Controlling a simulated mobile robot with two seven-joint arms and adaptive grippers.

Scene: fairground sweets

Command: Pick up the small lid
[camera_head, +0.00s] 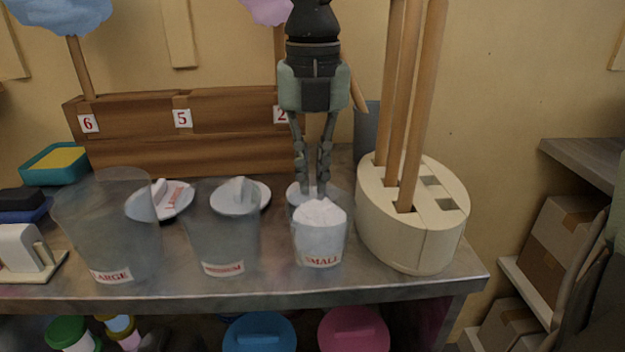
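My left gripper (313,193) comes down from above, fingers pointing down just behind the small cup (320,245). The cup is clear, marked SMALL, with white stuff heaped in it. The small lid (296,192) is a pale disc on the metal counter behind this cup. The cup and the fingers hide most of it, including its handle. The fingers are close together with a narrow gap, and the tips are down at the lid. Whether they grip it is hidden. Part of what looks like my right gripper (590,285) shows at the right edge, its tips unclear.
A cream holder (410,230) with tall wooden sticks stands close right of the gripper. The large cup (108,235) and medium cup (222,240) stand left, with their lids (175,202) (258,192) behind. A wooden rack (130,155) runs along the back.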

